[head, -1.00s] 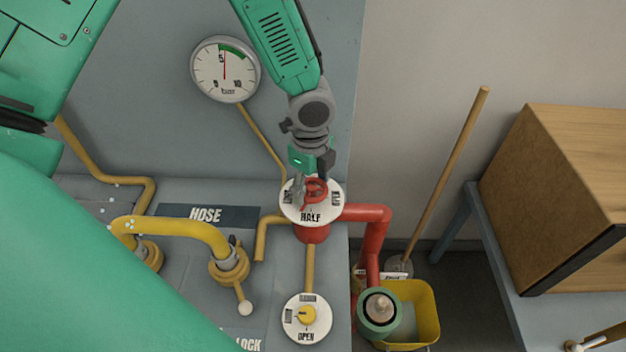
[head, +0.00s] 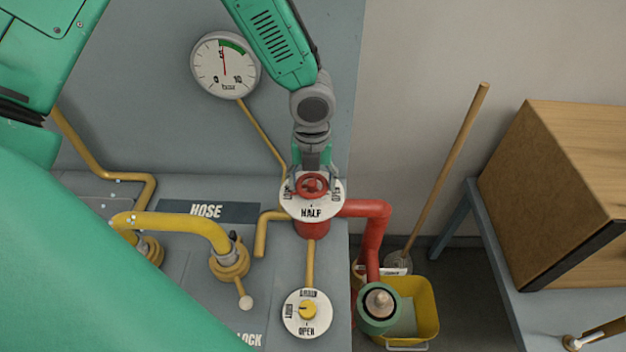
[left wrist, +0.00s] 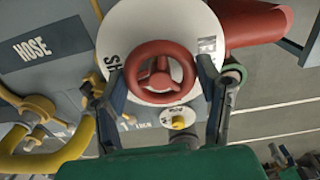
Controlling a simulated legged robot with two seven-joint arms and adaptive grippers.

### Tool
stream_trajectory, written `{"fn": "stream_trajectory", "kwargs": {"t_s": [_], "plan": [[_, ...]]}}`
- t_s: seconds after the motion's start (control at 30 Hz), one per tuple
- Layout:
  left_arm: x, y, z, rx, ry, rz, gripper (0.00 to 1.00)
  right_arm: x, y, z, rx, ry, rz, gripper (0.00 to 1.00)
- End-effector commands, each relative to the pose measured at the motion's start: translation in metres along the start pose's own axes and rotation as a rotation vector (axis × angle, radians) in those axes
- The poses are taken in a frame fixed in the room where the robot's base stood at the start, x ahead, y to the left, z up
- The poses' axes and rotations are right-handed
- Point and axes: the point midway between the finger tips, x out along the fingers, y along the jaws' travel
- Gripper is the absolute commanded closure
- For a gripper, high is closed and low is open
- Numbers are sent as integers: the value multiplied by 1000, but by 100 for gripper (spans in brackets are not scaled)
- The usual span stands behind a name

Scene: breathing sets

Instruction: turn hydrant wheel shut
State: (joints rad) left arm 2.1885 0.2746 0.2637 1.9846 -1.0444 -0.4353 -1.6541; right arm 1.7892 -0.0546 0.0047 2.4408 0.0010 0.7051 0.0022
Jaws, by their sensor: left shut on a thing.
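The red hydrant wheel (head: 311,187) sits over a round white dial plate (head: 326,208) on top of a red valve body. HALF reads at the dial's front; the side labels are partly covered. My left gripper (head: 312,179) comes down from above and is shut on the wheel. In the left wrist view the wheel (left wrist: 160,49) shows its spokes and lies between the two dark fingers, one on each side of its rim. The wheel's exact setting cannot be told. My right gripper is in neither view.
A red pipe (head: 372,218) runs right from the valve. A pressure gauge (head: 226,66) is on the panel, its needle near upright. A yellow hose pipe (head: 180,226) and a yellow knob (head: 307,310) are nearby. A yellow bucket (head: 425,310) stands right, a wooden box (head: 550,190) beyond.

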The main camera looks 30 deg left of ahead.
Motion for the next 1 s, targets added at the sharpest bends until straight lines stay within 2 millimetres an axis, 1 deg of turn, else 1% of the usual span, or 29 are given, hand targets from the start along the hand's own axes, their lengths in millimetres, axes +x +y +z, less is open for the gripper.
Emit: {"fn": "stream_trajectory", "kwargs": {"t_s": [0.03, 0.2, 0.4, 0.97, 1.0], "plan": [[-1, -1, 4, 29, -7, -3, 69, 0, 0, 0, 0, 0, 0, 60], [-1, -2, 4, 122, -8, -4, 69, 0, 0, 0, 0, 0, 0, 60], [-2, -3, 4, 188, -10, -5, 69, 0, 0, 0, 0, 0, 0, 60], [-2, -5, 5, 216, -12, -7, 69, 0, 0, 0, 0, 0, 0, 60], [-2, -4, 4, 216, -11, -7, 26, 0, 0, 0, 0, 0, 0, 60]]}}
